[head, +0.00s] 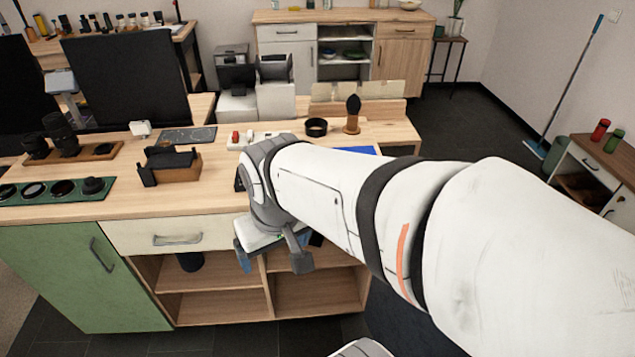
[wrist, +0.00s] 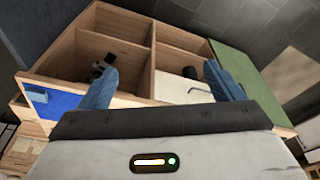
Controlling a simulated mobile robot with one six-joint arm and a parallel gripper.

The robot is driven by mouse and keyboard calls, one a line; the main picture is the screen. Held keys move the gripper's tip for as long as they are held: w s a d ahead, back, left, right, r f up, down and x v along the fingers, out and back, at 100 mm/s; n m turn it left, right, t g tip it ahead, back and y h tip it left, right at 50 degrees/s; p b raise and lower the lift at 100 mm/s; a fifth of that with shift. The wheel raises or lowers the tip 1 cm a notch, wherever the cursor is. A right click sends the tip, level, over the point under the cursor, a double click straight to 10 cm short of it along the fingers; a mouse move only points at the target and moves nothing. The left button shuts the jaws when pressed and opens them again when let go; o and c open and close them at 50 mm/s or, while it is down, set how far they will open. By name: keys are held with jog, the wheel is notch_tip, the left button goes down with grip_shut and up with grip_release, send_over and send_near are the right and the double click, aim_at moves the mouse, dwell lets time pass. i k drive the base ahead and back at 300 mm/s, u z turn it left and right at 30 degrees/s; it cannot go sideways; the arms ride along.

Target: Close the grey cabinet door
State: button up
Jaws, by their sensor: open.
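The back cabinet in the head view has a pale grey door (head: 291,61) at its left, under a pale drawer (head: 285,33). It looks flush with the front, but it is too small and partly hidden to be sure. My gripper (head: 272,260) is open and empty, pointing down in front of the near cabinet's open shelves, far from that grey door. Its blue fingers stand apart in the wrist view (wrist: 162,75). The near cabinet has a green door (head: 85,275), which looks shut and also shows in the wrist view (wrist: 245,75).
A small right-hand cabinet (head: 600,165) has an open niche and a pale door (head: 622,212). Dark floor (head: 465,120) lies clear between the furniture.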

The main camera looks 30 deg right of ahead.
aim_at(405, 331)
jog(key=z, duration=0.1)
jog(key=k, duration=0.5)
jog(key=u, duration=2.05)
jog(key=k, duration=2.55)
jog(key=z, duration=1.3)
jog(key=i, duration=1)
